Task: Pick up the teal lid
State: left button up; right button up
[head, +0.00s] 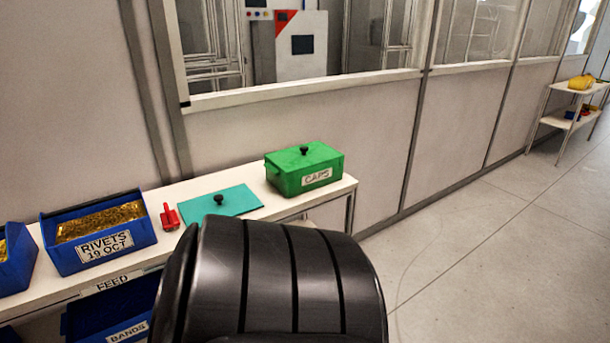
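The teal lid (239,198) is a flat plate with a black knob on top. It lies on the white shelf top, between a small red scoop-like item (171,217) and a green lidded box (305,172) labelled CAPS. A large dark ribbed part, probably a link of my own arm, fills the bottom middle and stands in front of the lid's near side and the shelf edge. Neither of my grippers can be made out in the head view.
A blue bin (144,234) labelled RIVETS holds golden pieces left of the scoop-like item. Another blue bin (15,266) stands at the far left. A blue BANDS bin (93,312) sits below the shelf top. Open floor (500,250) lies to the right.

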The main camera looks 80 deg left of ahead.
aim_at(238, 200)
jog(key=u, duration=1.7)
